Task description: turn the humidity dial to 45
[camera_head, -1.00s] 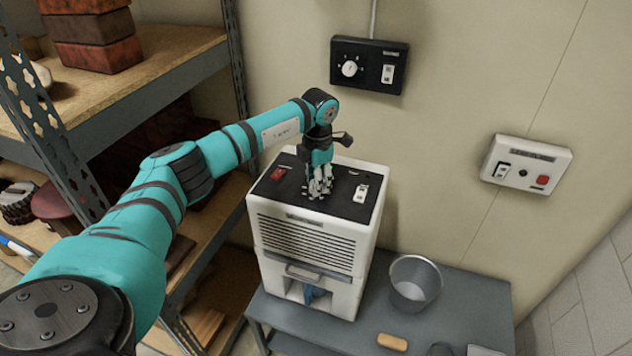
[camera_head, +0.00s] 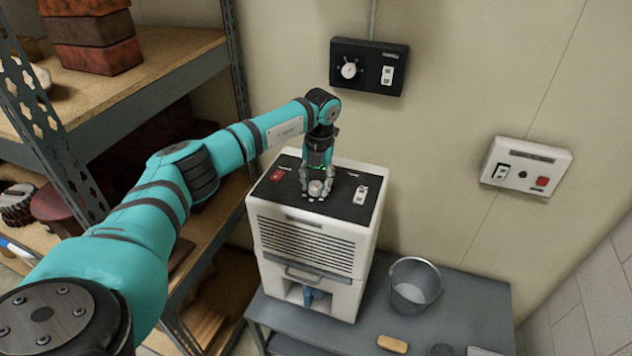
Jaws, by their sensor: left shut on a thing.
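The humidity dial (camera_head: 316,188) is a small pale round knob on the black top panel of a white dehumidifier (camera_head: 305,252). My left gripper (camera_head: 316,186) points down from above, its fingers around the dial and shut on it. The dial's markings are too small to read. My right gripper is not in view.
A black wall box (camera_head: 369,66) with a white knob hangs behind the dehumidifier. A white wall box (camera_head: 526,167) is at right. A metal bucket (camera_head: 415,286) stands on the grey table (camera_head: 460,318). A metal shelf (camera_head: 150,70) with goods is at left.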

